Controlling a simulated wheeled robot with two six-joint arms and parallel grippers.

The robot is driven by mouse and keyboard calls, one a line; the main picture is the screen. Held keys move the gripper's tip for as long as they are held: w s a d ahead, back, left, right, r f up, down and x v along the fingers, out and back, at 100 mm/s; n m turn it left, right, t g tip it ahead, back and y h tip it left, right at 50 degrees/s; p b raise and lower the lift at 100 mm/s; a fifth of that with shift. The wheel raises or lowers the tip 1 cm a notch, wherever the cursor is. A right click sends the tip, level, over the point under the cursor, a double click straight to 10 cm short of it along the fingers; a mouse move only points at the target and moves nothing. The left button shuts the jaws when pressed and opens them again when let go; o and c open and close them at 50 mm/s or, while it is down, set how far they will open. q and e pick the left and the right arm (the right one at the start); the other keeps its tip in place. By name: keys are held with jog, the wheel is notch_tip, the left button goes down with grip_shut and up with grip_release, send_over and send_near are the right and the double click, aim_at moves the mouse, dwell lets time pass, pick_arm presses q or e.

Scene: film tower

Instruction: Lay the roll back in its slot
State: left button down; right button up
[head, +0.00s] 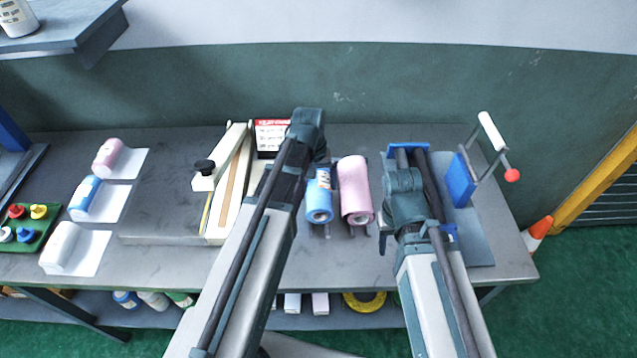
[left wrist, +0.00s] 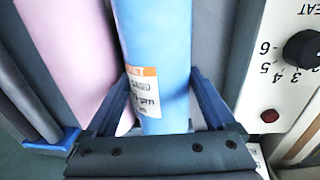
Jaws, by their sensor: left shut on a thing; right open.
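The blue roll (head: 319,195) with a white and orange label lies lengthwise beside the pink roll (head: 355,190). Dark rails (head: 327,230) show under their near ends. My left gripper (left wrist: 165,105) is shut on the blue roll (left wrist: 155,40), one finger on each side; in the head view my arm hides its fingers. The pink roll (left wrist: 70,40) runs close beside it in the left wrist view. I cannot tell whether the blue roll rests on the rails or hangs just above. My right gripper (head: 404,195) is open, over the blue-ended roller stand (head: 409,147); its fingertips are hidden.
A long white sealer (head: 230,190) with a dial lies left of the rolls. Small pink, blue and white rolls (head: 85,195) lie on sheets at the left. The bench front between the arms (head: 345,265) is clear.

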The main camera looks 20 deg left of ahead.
pick_arm(q)
jog(key=shift+f+b, duration=0.9)
jog(key=shift+f, duration=0.05)
pick_arm(e)
jog(key=shift+f, duration=0.95)
pick_arm(q)
grip_release()
jog(key=shift+r, duration=0.1)
pick_arm(e)
jog(key=shift+r, duration=0.15)
pick_arm(q)
notch_tip(320, 180, up, 14)
jog(key=a+p, duration=0.1)
jog(key=p, duration=1.3)
jog(key=shift+s+a, duration=0.15)
jog(key=shift+s, duration=0.05)
pick_arm(e)
notch_tip(320, 180, up, 14)
jog(key=shift+f, duration=0.2)
pick_arm(q)
jog(key=shift+f, duration=0.25)
